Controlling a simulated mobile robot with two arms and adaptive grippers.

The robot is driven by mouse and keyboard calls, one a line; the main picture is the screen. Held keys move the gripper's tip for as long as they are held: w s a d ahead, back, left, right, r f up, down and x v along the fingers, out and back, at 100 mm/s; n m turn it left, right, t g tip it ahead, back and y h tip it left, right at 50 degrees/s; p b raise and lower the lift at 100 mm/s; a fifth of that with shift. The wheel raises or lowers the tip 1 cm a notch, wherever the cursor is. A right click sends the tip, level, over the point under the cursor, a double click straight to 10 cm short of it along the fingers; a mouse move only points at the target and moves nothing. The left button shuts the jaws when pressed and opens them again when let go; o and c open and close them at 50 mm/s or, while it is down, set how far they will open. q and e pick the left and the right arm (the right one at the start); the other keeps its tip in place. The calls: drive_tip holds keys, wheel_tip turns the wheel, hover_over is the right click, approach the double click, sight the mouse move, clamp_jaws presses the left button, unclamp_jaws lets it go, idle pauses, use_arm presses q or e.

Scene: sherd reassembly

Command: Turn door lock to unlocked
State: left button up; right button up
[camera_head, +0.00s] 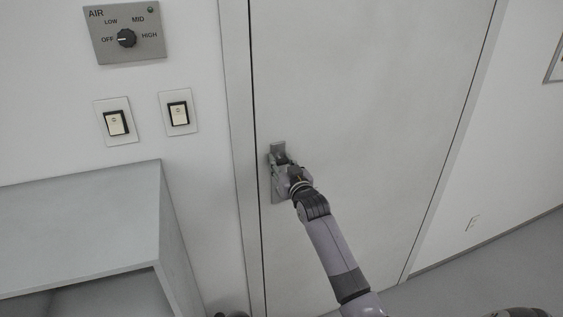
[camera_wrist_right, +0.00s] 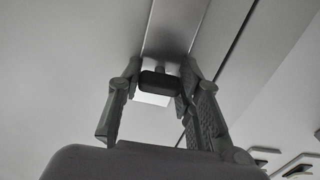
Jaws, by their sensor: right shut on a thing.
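The grey door (camera_head: 350,90) is closed, and a grey metal lock plate (camera_head: 278,147) is mounted near its left edge. The plate also shows in the right wrist view (camera_wrist_right: 175,28). My right gripper (camera_head: 284,168) is at the plate and covers much of it in the head view. In the right wrist view its two fingers (camera_wrist_right: 161,78) are shut on the dark lock knob (camera_wrist_right: 158,82), one on each side. I cannot tell from the frames whether the lock is locked or unlocked. My left gripper is not in view.
An air control panel (camera_head: 150,46) with a dial at OFF hangs at the upper left. Two light switches, a left one (camera_head: 116,122) and a right one (camera_head: 178,113), sit below it. A grey cabinet (camera_head: 80,225) stands at the lower left. Floor shows at the lower right.

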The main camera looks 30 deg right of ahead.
drive_tip(key=shift+m, duration=0.3)
drive_tip(key=o, duration=1.2)
drive_tip(key=shift+c, duration=0.2)
drive_tip(key=v, duration=1.2)
